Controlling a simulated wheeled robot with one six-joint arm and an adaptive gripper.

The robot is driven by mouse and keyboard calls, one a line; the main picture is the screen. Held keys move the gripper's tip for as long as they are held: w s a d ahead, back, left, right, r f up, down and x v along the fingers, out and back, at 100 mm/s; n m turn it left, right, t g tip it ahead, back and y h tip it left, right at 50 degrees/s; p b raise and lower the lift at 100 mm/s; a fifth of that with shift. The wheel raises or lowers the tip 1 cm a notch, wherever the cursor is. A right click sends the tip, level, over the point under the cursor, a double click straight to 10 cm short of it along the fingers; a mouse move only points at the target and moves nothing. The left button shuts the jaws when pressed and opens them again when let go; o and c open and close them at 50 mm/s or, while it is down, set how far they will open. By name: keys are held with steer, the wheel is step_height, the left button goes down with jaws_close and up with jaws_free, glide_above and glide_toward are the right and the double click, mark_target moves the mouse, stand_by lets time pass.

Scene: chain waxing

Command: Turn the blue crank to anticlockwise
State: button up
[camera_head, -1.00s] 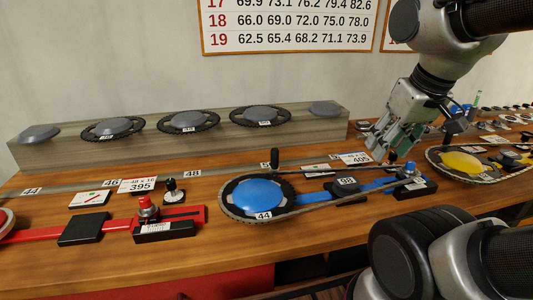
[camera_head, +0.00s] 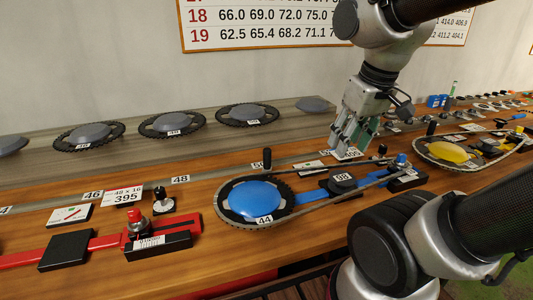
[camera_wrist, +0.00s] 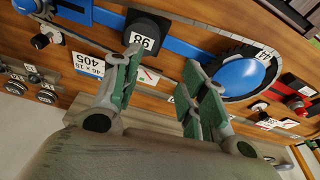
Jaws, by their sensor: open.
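The blue crank disc (camera_head: 255,198) sits inside a dark toothed ring marked 44, with a chain looped around it. An upright black handle (camera_head: 267,158) stands at the ring's back edge. A blue bar (camera_head: 311,195) runs right from the disc, past a black block marked 98 (camera_head: 342,183). The disc also shows in the wrist view (camera_wrist: 238,80), right of my fingers. My gripper (camera_head: 350,141) is open and empty, fingers pointing down, above the table behind the 98 block and right of the handle. It appears apart from the crank. The wrist view shows both green-padded fingers (camera_wrist: 160,75) spread apart.
A yellow disc (camera_head: 454,152) with its own chain lies to the right. A red bar assembly (camera_head: 138,233) lies to the left. A long grey block (camera_head: 190,150) with several chainrings runs along the wall. A 395 card (camera_head: 122,195) lies at left.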

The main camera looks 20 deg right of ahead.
mark_target(267, 149)
steer(key=w+a+f+g, duration=0.1)
steer(key=w+a, duration=0.3)
steer(key=w, duration=0.1)
steer(key=w+a+f+n+g, duration=0.1)
steer(key=w+a, duration=0.3)
steer(key=w, duration=0.2)
steer(key=w+a+f+n+g, duration=0.1)
steer(key=w+a, duration=0.4)
steer(key=w, duration=0.1)
steer(key=shift+w, duration=0.2)
step_height(267, 149, down, 6)
steer(key=shift+s+d+f, duration=0.1)
steer(key=shift+s+f, duration=0.05)
steer(key=shift+f, duration=0.75)
jaws_close()
